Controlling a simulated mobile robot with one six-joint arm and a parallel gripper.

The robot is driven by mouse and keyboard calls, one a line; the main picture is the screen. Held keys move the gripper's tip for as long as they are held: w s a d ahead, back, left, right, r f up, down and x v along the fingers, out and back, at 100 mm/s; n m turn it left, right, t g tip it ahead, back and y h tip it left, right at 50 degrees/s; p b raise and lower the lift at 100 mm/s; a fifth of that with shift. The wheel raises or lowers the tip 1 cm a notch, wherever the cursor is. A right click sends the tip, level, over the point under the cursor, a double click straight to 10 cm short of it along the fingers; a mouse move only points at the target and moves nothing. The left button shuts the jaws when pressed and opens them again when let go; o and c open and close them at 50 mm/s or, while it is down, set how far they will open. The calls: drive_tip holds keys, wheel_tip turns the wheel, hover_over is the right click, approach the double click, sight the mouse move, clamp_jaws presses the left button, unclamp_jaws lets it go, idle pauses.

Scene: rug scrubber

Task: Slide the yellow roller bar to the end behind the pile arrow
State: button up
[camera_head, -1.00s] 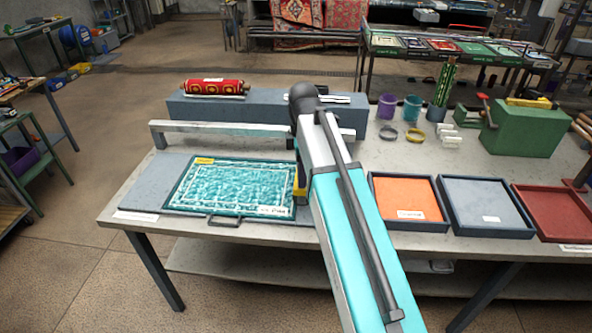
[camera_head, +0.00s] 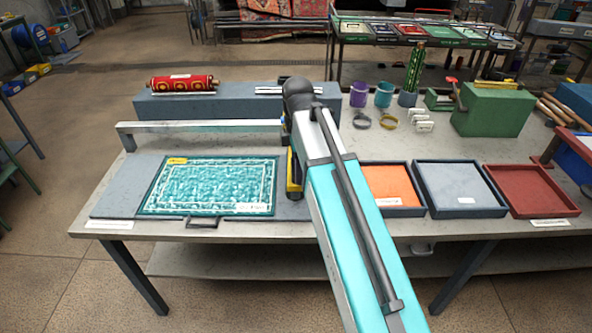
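A teal rug with a pale border (camera_head: 207,187) lies flat on a grey board (camera_head: 118,190) on the table. It has a yellow label (camera_head: 177,161) at its back left and a white label (camera_head: 254,207) at its front right; any arrow on them is too small to make out. An upright yellow and dark piece (camera_head: 293,174), possibly the roller bar, shows just right of the rug, against my arm's left edge. My arm covers the rest of it. My gripper is hidden behind my arm, so its fingers and any hold do not show.
A grey rail (camera_head: 200,126) spans behind the rug. A red rolled rug (camera_head: 183,83) lies on a blue-grey block (camera_head: 220,104) at the back. Orange (camera_head: 390,184), grey (camera_head: 455,185) and red (camera_head: 522,187) trays stand right of my arm. Cups (camera_head: 384,95) stand behind.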

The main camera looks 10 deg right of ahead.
drive_tip(key=shift+o, duration=0.9)
drive_tip(key=shift+a, duration=0.15)
drive_tip(key=shift+r, duration=0.1)
drive_tip(key=shift+r, duration=0.1)
drive_tip(key=shift+w+r, duration=0.15)
drive_tip(key=shift+r, duration=0.25)
wheel_tip(320, 180, up, 11)
drive_tip(key=shift+f+b, duration=0.15)
drive_tip(key=shift+b, duration=0.75)
drive_tip(key=shift+r+p, duration=1)
drive_tip(key=shift+p, duration=0.15)
